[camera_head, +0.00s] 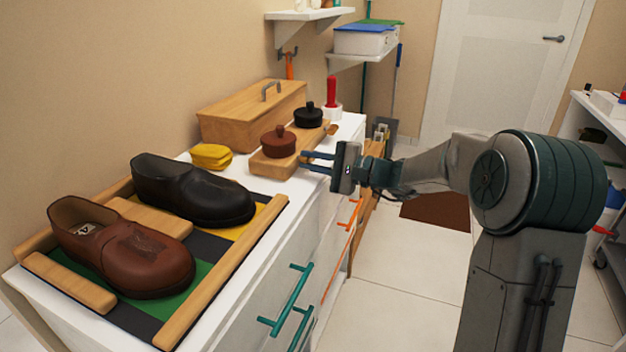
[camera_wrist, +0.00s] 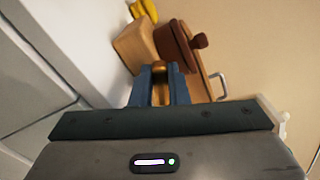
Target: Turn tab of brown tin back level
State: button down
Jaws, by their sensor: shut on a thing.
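The brown tin (camera_head: 279,142), round with a knob on its lid, sits on a wooden block (camera_head: 270,168) on the white cabinet. It also shows in the wrist view (camera_wrist: 173,44), just beyond my fingers. My gripper (camera_head: 304,160) reaches in from the right, at the tin's right side. In the wrist view my gripper's blue fingers (camera_wrist: 160,68) are shut on the small brown tab (camera_wrist: 160,92) between them. The fingers hide most of the tab, and I cannot tell its tilt.
A black tin (camera_head: 308,117) stands behind the brown tin, with a wooden tab (camera_head: 332,129) at its right. A yellow stack (camera_head: 211,156), a wooden box (camera_head: 250,113) and two shoes, black (camera_head: 190,190) and brown (camera_head: 125,250), share the cabinet top. Open floor lies to the right.

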jog(key=n+b, duration=0.1)
jog(key=b, duration=0.1)
jog(key=f+n+b, duration=0.1)
jog(key=b, duration=0.1)
jog(key=shift+n+b, duration=0.35)
jog(key=shift+n, duration=0.05)
jog(key=shift+r+n+b, duration=0.1)
jog(key=shift+n+b, duration=0.6)
jog(key=shift+b, duration=0.35)
jog(key=shift+r, duration=0.1)
jog(key=c, duration=1.4)
grip_release()
jog(key=shift+s+d, duration=0.1)
jog(key=p+v, duration=0.2)
jog(key=v, duration=1.1)
jog(key=shift+d, duration=0.3)
jog(key=shift+s+r, duration=0.1)
